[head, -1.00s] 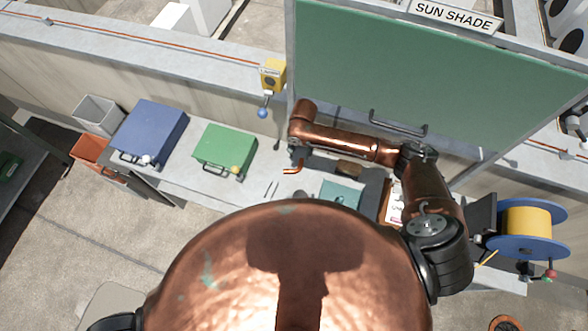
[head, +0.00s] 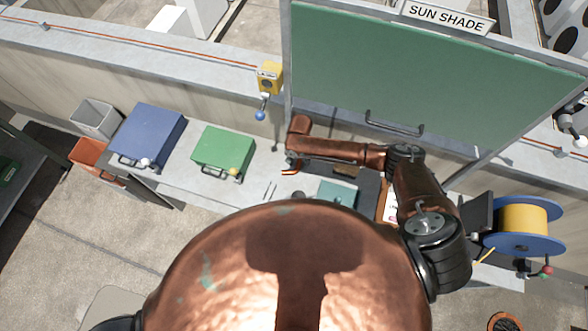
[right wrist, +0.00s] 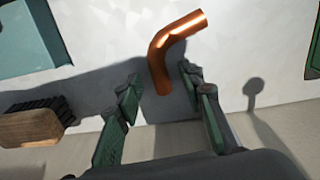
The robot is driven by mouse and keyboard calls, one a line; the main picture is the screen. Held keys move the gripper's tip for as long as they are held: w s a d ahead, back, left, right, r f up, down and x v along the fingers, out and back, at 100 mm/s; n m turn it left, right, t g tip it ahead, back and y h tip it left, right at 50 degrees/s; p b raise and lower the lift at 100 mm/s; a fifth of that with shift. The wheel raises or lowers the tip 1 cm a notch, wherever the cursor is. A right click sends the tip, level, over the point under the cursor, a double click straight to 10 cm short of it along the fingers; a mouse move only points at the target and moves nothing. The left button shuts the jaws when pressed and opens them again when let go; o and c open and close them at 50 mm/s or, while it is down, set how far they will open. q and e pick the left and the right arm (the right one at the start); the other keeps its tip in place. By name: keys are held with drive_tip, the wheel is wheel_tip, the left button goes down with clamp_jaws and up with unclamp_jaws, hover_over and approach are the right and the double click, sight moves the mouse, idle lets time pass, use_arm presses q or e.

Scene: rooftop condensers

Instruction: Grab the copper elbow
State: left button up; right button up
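The copper elbow (right wrist: 162,57) is a short bent copper pipe, lying on the pale worktop in the right wrist view. Its lower end sits between the two green-padded fingers of my right gripper (right wrist: 163,85), which is open with a gap on each side. In the head view the elbow (head: 291,171) shows as a small copper piece just below my right gripper (head: 292,160), which is mostly hidden by my wrist. I cannot tell the exact height between fingertips and worktop. My left gripper is not in view.
A wooden brush (right wrist: 30,128) lies left of the gripper in the wrist view. On the bench are a green case (head: 223,148), a blue case (head: 148,133) and a teal item (head: 337,193). The green sun shade panel (head: 430,75) rises behind; a yellow cable reel (head: 523,220) stands right.

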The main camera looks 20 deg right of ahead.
clamp_jaws()
idle(0.5)
